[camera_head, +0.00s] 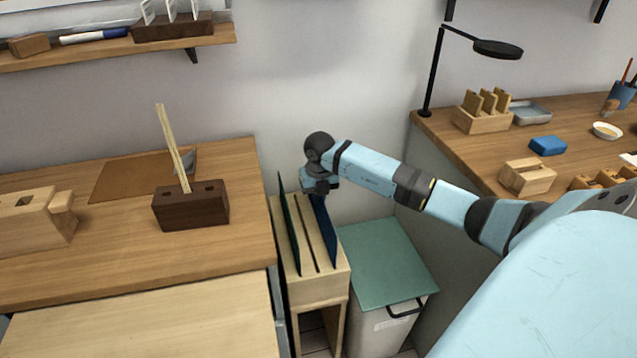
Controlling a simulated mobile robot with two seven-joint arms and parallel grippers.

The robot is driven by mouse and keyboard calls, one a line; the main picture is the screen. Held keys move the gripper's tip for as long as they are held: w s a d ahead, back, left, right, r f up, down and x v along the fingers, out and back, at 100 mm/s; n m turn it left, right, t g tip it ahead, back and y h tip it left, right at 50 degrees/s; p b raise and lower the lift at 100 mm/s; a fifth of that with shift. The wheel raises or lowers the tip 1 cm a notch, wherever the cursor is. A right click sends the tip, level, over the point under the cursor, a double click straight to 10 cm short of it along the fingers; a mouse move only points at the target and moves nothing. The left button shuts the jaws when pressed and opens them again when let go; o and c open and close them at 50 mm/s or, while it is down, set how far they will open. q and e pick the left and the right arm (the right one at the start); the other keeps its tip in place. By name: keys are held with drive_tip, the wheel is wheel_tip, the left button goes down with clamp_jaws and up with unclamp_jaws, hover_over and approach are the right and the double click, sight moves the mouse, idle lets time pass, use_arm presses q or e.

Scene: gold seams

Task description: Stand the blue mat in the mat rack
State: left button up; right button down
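The wooden mat rack (318,284) stands on the floor between the two benches. A dark green mat (291,235) stands upright in its left slot, and the middle slot is empty. The blue mat (327,233) stands nearly upright, edge-on, at the right slot; its lower edge appears to be in the slot, though how deep I cannot tell. My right gripper (320,189) is at the mat's far upper end and appears shut on it, covering that corner. My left gripper is not in view.
A bin with a green lid (388,262) stands close to the rack's right. The left bench holds a dark block with sticks (190,206). The right bench holds a black lamp (432,80) and wooden holders. The wall is behind the rack.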

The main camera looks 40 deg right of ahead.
drive_tip(key=shift+f, duration=0.15)
idle(0.4)
drive_tip(key=c, duration=1.2)
unclamp_jaws()
drive_tip(key=shift+c, duration=0.2)
